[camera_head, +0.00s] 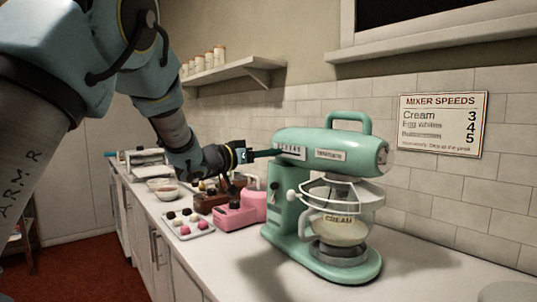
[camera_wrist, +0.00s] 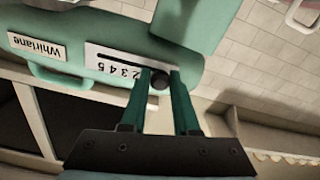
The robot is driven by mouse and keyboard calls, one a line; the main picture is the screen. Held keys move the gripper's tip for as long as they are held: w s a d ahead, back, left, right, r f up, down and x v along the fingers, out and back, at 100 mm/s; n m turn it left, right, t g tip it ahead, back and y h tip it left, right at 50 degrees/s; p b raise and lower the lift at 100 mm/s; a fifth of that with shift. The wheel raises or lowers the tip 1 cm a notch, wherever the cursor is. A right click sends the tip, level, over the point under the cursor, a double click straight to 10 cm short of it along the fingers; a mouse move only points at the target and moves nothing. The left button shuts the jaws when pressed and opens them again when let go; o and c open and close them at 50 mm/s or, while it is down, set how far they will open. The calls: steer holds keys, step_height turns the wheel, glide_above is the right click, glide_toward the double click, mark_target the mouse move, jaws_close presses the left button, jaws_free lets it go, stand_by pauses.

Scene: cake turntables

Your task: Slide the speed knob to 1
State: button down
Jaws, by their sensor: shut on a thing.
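The teal stand mixer (camera_head: 300,140) stands on the counter, with a white speed scale plate (camera_head: 291,152) on the side of its head. In the wrist view the plate (camera_wrist: 108,66) shows a dark slot and the digits 2, 3, 4, 5; a 1 is not clear to me. My gripper (camera_wrist: 160,82) is shut on the knob, one teal finger on each side. In the head view my gripper (camera_head: 262,153) reaches the plate from the left and hides the knob.
A glass bowl (camera_head: 342,230) labelled CREAM sits under the mixer head. A wall sign (camera_head: 442,122) lists mixer speeds: Cream 3, Egg Whites 4, a struck-looking line 5. A pink appliance (camera_head: 238,212) and a tray of sweets (camera_head: 187,224) stand left of the mixer.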

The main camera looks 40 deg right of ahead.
steer(key=shift+s, duration=0.55)
steer(key=c, duration=0.7)
jaws_free()
steer(key=shift+a, duration=0.15)
steer(key=a+b, duration=0.1)
steer(key=a, duration=0.2)
steer(key=a+b, duration=0.1)
steer(key=a, duration=0.3)
steer(key=a+b, duration=0.1)
steer(key=a, duration=0.2)
steer(key=shift+w+a, duration=0.3)
steer(key=shift+w, duration=0.1)
